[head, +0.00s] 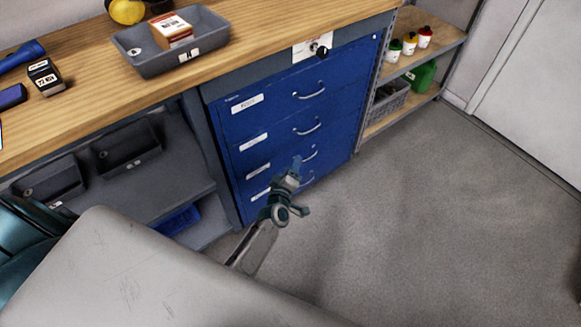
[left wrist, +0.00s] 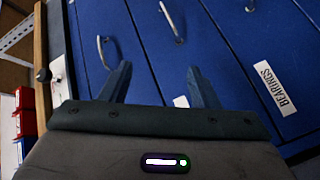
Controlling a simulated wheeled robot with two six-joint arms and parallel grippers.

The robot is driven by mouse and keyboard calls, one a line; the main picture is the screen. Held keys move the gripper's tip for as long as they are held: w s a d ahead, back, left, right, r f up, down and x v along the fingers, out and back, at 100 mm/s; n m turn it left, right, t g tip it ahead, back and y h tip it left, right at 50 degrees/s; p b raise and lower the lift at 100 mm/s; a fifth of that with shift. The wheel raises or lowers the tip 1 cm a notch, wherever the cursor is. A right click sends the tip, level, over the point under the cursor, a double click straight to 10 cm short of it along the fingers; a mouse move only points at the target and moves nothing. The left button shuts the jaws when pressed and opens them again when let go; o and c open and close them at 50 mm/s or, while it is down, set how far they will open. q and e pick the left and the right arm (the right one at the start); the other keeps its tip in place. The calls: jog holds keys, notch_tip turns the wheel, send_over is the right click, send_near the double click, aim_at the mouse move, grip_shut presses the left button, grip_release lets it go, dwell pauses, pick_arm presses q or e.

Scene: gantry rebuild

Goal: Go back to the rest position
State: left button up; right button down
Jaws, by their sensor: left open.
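My left gripper (head: 298,187) is in front of the lower drawers of the blue drawer cabinet (head: 290,112). In the left wrist view my left gripper (left wrist: 160,85) has its two fingers spread apart with nothing between them, pointing at the blue drawer fronts (left wrist: 135,50). The drawers look shut, with metal handles and white labels; one label reads BEARINGS (left wrist: 274,87). My right gripper is in neither view.
The wooden workbench (head: 270,20) holds a grey tray (head: 165,62) with a small box (head: 171,30) in it. Grey bins (head: 128,150) sit on the shelf below. A shelf rack (head: 400,120) with bottles stands right of the cabinet. The grey floor (head: 440,220) is clear.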

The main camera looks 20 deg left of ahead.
pick_arm(q)
jog(key=s+f+m+g+h+p, duration=0.4)
jog(key=s+f+m+g, duration=0.45)
jog(key=s+f, duration=1.05)
jog(key=s+a+f+m+g+y+p, duration=0.1)
jog(key=s+a+f+m+g+p, duration=0.1)
jog(key=s, duration=1.1)
jog(key=s+a+f+m+g+y+p, duration=0.1)
jog(key=s+a+f+m+g, duration=0.2)
jog(key=s, duration=1)
notch_tip(320, 180, down, 2)
jog(key=shift+s+a+f+g+p, duration=0.1)
jog(key=shift+s+a+g+p, duration=0.3)
jog(key=shift+a+g, duration=0.4)
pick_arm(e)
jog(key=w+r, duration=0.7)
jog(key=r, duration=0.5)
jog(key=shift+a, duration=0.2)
